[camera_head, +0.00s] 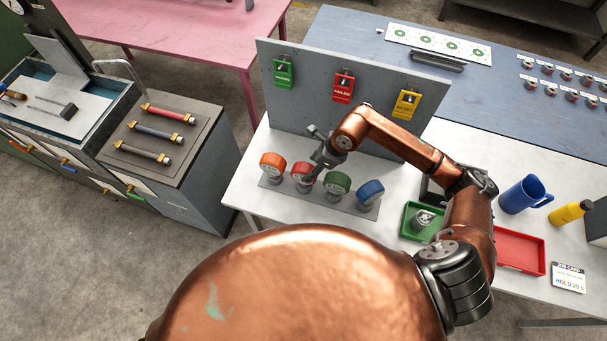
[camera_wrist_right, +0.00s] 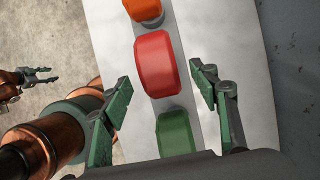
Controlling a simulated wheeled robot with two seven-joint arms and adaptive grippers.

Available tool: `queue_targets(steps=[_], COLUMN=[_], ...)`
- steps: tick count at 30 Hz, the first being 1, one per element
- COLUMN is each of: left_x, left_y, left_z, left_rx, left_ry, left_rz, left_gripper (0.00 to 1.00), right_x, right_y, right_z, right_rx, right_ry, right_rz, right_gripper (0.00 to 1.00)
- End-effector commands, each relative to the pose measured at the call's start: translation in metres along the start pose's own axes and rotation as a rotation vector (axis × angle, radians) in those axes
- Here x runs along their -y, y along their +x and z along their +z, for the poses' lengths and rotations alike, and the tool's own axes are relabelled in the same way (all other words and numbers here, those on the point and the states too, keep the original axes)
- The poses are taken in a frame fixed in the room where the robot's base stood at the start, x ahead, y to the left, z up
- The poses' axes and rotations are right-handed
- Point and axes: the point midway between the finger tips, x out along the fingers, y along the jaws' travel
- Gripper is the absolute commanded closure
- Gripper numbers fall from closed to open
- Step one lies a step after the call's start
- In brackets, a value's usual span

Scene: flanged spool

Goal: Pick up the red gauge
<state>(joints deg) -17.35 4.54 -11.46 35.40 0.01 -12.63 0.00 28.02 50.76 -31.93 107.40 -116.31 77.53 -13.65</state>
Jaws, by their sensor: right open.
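The red gauge (camera_head: 301,172) stands on a grey strip on the white table, between the orange gauge (camera_head: 272,164) and the green gauge (camera_head: 337,184). My right gripper (camera_head: 317,160) is above and close to the red gauge, partly covering it. In the right wrist view, the red gauge (camera_wrist_right: 156,63) lies between the two open fingers of my right gripper (camera_wrist_right: 159,73), with a gap on each side. The gauge's lower part is hidden there. My left gripper (camera_wrist_right: 42,76) shows small at the left edge of that view, fingers apart and empty, over the floor.
A blue gauge (camera_head: 370,192) ends the row. A grey upright panel (camera_head: 310,110) with green, red and yellow tags stands right behind the gauges. A green tray (camera_head: 410,226), red tray (camera_head: 519,250) and blue mug (camera_head: 522,195) are on the right. The table's front left is clear.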

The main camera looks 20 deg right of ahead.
Motion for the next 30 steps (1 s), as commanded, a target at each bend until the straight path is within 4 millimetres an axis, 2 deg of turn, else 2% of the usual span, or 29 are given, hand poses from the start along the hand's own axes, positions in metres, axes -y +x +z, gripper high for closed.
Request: queue_targets(steps=[6,10,19,30], left_x=[0.000,0.001,0.001,0.001], left_y=[-0.018,-0.019,-0.019,-0.019], left_z=[0.004,-0.001,-0.010,-0.008], left_rx=[0.007,0.001,-0.011,-0.009], left_ry=[-0.001,0.000,0.001,0.001], left_rz=[0.000,0.000,-0.001,-0.001], left_gripper=[0.60,0.60,0.60,0.60], right_x=[-0.004,-0.003,-0.002,-0.002], right_y=[0.028,0.044,0.050,0.049], right_z=[0.010,0.008,0.008,0.009], right_rx=[0.002,0.001,0.002,0.002], right_ry=[0.002,0.001,-0.003,-0.002], right_rz=[0.003,0.002,0.001,0.001], right_gripper=[0.45,0.45,0.45,0.70])
